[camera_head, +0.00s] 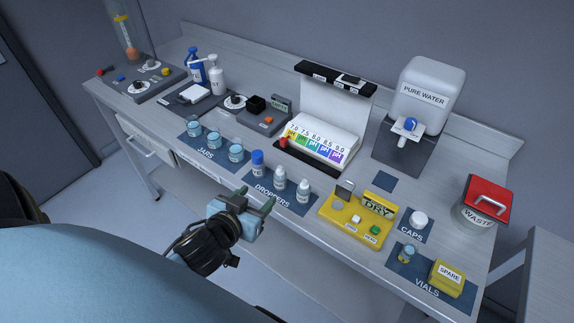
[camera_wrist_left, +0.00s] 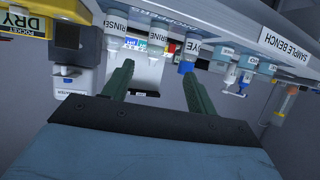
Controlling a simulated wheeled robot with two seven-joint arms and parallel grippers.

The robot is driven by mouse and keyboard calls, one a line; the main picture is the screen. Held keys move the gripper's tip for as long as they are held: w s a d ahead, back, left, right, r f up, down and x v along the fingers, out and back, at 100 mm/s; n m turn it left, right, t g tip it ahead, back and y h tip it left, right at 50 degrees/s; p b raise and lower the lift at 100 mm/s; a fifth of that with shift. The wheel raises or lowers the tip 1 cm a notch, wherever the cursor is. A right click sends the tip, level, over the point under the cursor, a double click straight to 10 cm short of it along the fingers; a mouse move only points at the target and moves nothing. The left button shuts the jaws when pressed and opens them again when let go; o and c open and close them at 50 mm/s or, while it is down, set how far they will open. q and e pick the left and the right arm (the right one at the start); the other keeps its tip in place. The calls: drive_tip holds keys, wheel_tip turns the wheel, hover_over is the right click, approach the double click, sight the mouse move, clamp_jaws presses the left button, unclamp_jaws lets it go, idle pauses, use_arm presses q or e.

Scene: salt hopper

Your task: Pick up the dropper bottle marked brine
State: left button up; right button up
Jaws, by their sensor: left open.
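Three dropper bottles stand in a row on the dark DROPPERS mat (camera_head: 253,184). The left one has a blue cap (camera_head: 257,163); it reads DYE in the left wrist view (camera_wrist_left: 192,48). The middle bottle (camera_head: 280,179) and right bottle (camera_head: 303,191) are white-capped. An outer bottle reads RINSE in the wrist view (camera_wrist_left: 115,22). The middle bottle's label (camera_wrist_left: 158,32) is too small to read, so I cannot see the word brine. My left gripper (camera_head: 257,197) is open and empty, in front of the bench edge, short of the bottles. My right gripper is out of view.
Jars (camera_head: 214,139) stand left of the droppers. A yellow DRY device (camera_head: 346,218) stands close on the right. Behind is a pH colour chart stand (camera_head: 325,142). The bench's front edge lies between my gripper and the bottles.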

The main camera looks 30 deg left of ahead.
sight(278, 182)
use_arm(q)
drive_tip(key=x, duration=0.8)
drive_tip(key=w+f, duration=0.2)
drive_tip(key=w, duration=0.1)
drive_tip(key=shift+w+d, duration=0.25)
drive_tip(key=shift+w+a+f, duration=0.1)
drive_tip(key=shift+w+f, duration=0.15)
drive_tip(key=shift+w, duration=0.2)
drive_tip(key=c, duration=1.1)
